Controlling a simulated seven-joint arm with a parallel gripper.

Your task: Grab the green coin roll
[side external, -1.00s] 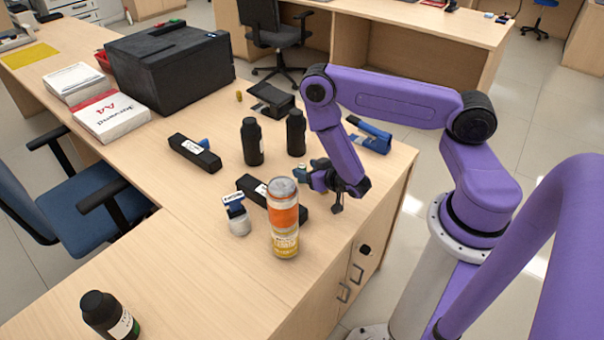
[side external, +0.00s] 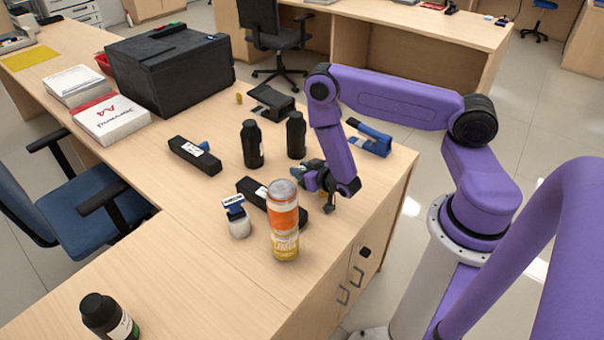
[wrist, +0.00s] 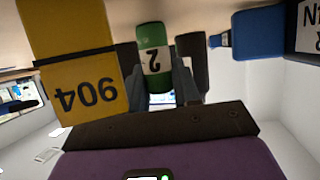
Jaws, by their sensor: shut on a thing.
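The green coin roll (wrist: 153,57) has a white band with a "2" on it. In the wrist view it sits between the two fingers of my gripper (wrist: 158,82), which are shut on it. In the side view my gripper (side external: 314,178) is low over the right part of the counter, behind the orange and yellow can. The roll is too small and too hidden there to make out clearly, and I cannot tell whether it touches the counter.
An orange and yellow can (side external: 284,215), a black bar (side external: 257,191) and a small white bottle (side external: 239,225) stand close by. Two black bottles (side external: 252,145) are behind. A yellow "904" block (wrist: 85,75) and a blue object (wrist: 262,32) flank the roll in the wrist view.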

